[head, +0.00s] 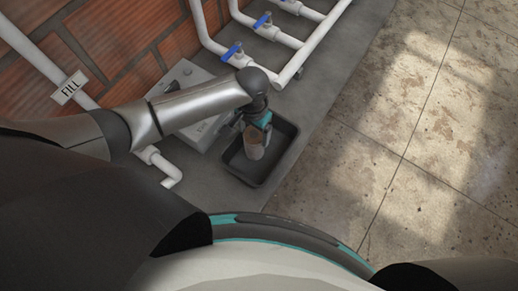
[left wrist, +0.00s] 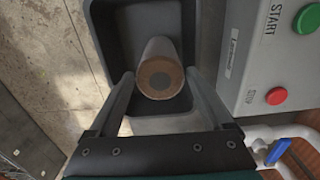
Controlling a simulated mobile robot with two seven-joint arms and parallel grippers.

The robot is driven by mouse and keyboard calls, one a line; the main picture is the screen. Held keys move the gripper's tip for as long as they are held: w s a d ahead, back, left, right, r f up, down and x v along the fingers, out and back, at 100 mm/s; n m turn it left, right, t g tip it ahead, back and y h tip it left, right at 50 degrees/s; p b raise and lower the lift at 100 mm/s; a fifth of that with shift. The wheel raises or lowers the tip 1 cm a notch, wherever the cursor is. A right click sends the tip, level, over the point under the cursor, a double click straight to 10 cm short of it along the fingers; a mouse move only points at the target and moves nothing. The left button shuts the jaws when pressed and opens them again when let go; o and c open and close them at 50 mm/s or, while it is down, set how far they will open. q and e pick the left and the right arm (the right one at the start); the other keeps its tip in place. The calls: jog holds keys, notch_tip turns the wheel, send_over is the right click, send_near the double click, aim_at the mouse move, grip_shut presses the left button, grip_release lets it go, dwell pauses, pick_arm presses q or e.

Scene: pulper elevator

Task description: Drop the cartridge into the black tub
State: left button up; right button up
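The cartridge (head: 254,143) is a pale grey cylinder with a brownish end. In the head view it is over or within the black tub (head: 243,178), directly below my left gripper (head: 259,126). In the left wrist view the cartridge (left wrist: 160,75) shows its round end between the fingertips, with narrow gaps at its sides, so the left gripper (left wrist: 160,88) looks open around it. The tub (left wrist: 103,25) lies behind it. I cannot tell whether the cartridge touches the tub's floor. My right gripper is not in view.
A grey control box (head: 187,90) stands beside the tub; its green START button (left wrist: 308,20) and red button (left wrist: 277,96) show in the wrist view. White pipes (head: 318,45) with blue valve handles (head: 232,51) run along the brick wall. Concrete floor (head: 420,150) at the right is clear.

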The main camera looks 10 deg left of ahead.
pick_arm(q)
jog(key=shift+o, duration=1)
jog(key=shift+r, duration=0.1)
notch_tip(320, 180, up, 15)
jog(key=p, duration=0.2)
